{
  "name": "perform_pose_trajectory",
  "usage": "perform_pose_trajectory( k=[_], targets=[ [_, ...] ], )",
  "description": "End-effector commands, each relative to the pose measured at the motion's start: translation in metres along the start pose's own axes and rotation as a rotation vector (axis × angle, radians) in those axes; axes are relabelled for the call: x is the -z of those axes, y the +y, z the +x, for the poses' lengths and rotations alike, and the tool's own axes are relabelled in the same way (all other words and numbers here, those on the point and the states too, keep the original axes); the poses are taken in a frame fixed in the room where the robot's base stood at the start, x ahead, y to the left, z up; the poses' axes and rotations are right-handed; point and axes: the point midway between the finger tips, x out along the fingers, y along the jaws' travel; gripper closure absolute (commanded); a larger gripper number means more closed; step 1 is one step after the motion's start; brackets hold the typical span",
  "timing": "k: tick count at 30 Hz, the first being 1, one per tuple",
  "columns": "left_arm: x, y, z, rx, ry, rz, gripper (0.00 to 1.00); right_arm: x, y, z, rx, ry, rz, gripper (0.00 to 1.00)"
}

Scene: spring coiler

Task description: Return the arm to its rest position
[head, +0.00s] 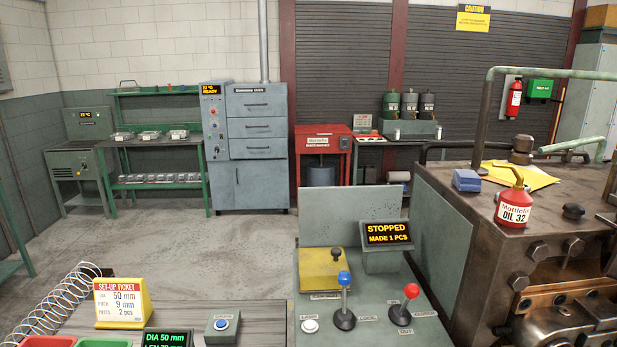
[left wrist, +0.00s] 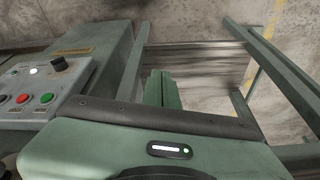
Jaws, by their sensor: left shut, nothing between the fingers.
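My left gripper (left wrist: 162,76) shows in the left wrist view. Its two fingers are shut together with nothing between them, over a gap beside a grey-green machine frame. Neither of my arms shows in the head view, so the full arm pose is hidden. My right gripper is in neither view.
In the left wrist view, a button panel (left wrist: 47,85) is left of the gripper, and frame rails (left wrist: 275,65) are to the right. In the head view, the lever console (head: 380,318) is in front, its display (head: 388,234) reading STOPPED, MADE 1 PCS. A red oil can (head: 514,207) stands right.

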Motion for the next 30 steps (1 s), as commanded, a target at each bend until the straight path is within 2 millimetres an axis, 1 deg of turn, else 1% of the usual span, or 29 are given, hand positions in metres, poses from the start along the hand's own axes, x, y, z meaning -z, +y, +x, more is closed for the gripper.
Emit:
perform_pose_trajectory(
  k=[1,5,6,8,9,11,12,14,15,17,18,20,21,24,27,30],
  targets=[
    [-0.006,0.001,0.024,-0.001,-0.012,0.001,1.00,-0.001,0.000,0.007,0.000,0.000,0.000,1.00],
    [-0.020,0.003,0.081,-0.003,-0.031,0.005,1.00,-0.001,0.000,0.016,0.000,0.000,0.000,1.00],
    [-0.027,0.004,0.102,-0.005,-0.039,0.007,1.00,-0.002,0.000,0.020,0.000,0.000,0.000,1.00],
    [-0.040,0.005,0.135,-0.006,-0.050,0.009,1.00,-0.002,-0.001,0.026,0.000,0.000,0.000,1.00],
    [-0.052,0.006,0.160,-0.007,-0.061,0.011,1.00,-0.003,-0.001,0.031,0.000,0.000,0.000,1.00],
    [-0.073,0.008,0.198,-0.009,-0.076,0.013,1.00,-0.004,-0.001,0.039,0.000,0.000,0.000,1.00],
    [-0.089,0.009,0.223,-0.010,-0.087,0.015,1.00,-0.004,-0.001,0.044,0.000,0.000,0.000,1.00],
    [-0.116,0.011,0.259,-0.012,-0.103,0.019,1.00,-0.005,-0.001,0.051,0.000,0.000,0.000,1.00],
    [-0.136,0.012,0.280,-0.013,-0.114,0.021,1.00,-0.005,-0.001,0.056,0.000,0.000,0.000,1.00],
    [-0.166,0.013,0.309,-0.015,-0.128,0.025,1.00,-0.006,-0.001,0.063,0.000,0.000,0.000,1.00],
    [-0.188,0.014,0.326,-0.016,-0.139,0.028,1.00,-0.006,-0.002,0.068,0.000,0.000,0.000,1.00],
    [-0.217,0.015,0.346,-0.017,-0.152,0.031,1.00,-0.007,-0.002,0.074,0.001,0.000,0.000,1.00],
    [-0.237,0.015,0.357,-0.018,-0.161,0.033,1.00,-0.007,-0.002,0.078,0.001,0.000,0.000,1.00],
    [-0.277,0.015,0.374,-0.019,-0.177,0.038,1.00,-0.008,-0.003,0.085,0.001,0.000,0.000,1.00],
    [-0.303,0.014,0.382,-0.020,-0.187,0.042,1.00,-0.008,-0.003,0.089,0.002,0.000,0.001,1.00],
    [-0.316,0.014,0.384,-0.020,-0.190,0.043,1.00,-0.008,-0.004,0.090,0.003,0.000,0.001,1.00]
  ],
)
